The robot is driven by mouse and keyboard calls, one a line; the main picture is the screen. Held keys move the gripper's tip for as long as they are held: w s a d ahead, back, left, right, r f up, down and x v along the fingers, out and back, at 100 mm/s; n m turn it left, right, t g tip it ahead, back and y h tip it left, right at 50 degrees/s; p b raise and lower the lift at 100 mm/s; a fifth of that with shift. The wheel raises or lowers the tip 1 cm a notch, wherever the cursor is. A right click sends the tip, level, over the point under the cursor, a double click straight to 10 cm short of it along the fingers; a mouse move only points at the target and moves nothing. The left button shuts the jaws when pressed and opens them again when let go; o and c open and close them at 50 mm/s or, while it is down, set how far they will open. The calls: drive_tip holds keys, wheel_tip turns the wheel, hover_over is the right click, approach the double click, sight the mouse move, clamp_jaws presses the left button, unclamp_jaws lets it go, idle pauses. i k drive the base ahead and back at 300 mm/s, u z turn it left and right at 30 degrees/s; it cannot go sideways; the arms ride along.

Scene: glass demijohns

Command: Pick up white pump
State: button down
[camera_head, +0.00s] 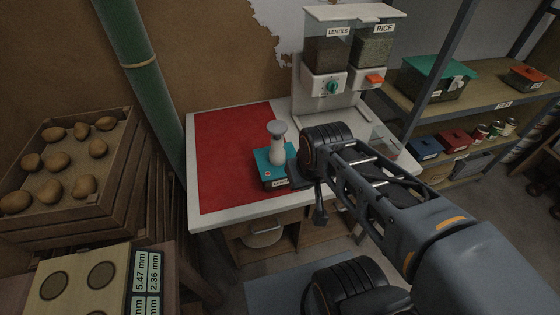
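The white pump (277,142) stands upright on a teal box (267,170) with a small red spot and a pale label on its front. It has a wide greyish head and a narrower pale body. The box rests on the red mat (229,150) near its right edge. My gripper (297,174) is just right of the box and lower than the pump's head. My own wrist hides most of the gripper, so its fingers cannot be made out. I cannot tell whether it touches the box.
A twin dispenser (321,85) labelled lentils and rice stands behind on the white table (203,218). A green pipe (140,75) rises at left, beside a potato crate (113,178). Shelves (470,102) with boxes and cans stand at right. The red mat's left part is clear.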

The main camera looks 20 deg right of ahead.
sight(278, 153)
drive_tip(key=u, duration=0.05)
drive_tip(key=k, duration=0.45)
drive_tip(key=z, duration=0.9)
drive_tip(key=i, duration=0.9)
drive_tip(key=u, duration=3.25)
